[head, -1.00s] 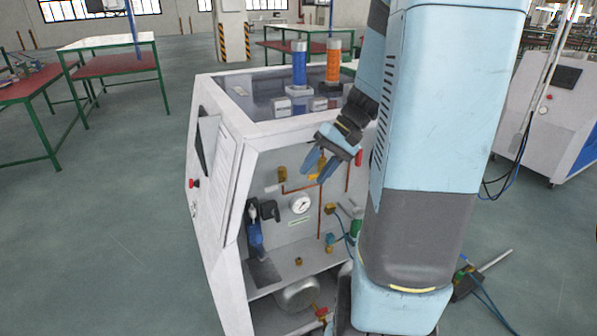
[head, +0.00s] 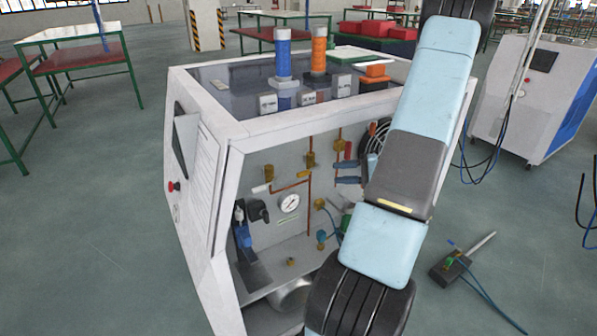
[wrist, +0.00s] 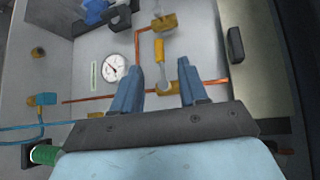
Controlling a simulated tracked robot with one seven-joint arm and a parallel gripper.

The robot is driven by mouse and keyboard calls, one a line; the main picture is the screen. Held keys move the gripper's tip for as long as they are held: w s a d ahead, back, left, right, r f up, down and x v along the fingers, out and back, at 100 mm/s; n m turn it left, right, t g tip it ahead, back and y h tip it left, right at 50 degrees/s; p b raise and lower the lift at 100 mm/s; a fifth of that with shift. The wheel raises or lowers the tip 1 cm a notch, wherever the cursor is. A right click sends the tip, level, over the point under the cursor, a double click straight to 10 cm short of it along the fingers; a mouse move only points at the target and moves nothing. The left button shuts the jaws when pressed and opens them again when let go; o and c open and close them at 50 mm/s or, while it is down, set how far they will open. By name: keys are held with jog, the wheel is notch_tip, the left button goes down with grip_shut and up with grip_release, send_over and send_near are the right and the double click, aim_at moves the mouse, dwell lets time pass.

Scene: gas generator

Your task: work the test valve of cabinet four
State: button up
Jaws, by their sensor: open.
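The open-fronted white cabinet (head: 207,200) holds a panel of copper pipes, brass valves and a round gauge (head: 289,204). I cannot tell which cabinet this is, as no number is readable. My gripper (head: 347,173) is in front of the panel's upper right, with its two blue fingers apart. In the wrist view, my gripper (wrist: 160,88) is open and empty. A yellow-handled brass valve (wrist: 160,52) on a copper pipe appears between and just beyond the fingertips; contact is not visible. Another brass valve (wrist: 163,22) lies further up. The gauge also shows in the wrist view (wrist: 117,67).
A red-handled valve (head: 348,150) and a black fan (head: 374,137) are close to my gripper. Blue and orange cylinders (head: 319,52) stand on the cabinet top. A blue device (head: 243,236) stands on the inner shelf. The cabinet's side frame is near my arm.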

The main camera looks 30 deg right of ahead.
aim_at(305, 174)
jog(key=shift+m+t, duration=0.3)
jog(key=shift+t, duration=0.3)
jog(key=x, duration=0.4)
jog(key=d+f+x, duration=0.1)
jog(key=x, duration=0.3)
jog(key=w+x, duration=0.1)
jog(key=x, duration=0.3)
jog(key=shift+w+a+f, duration=0.1)
jog(key=shift+w+f, duration=0.2)
jog(key=shift+f, duration=0.15)
grip_shut()
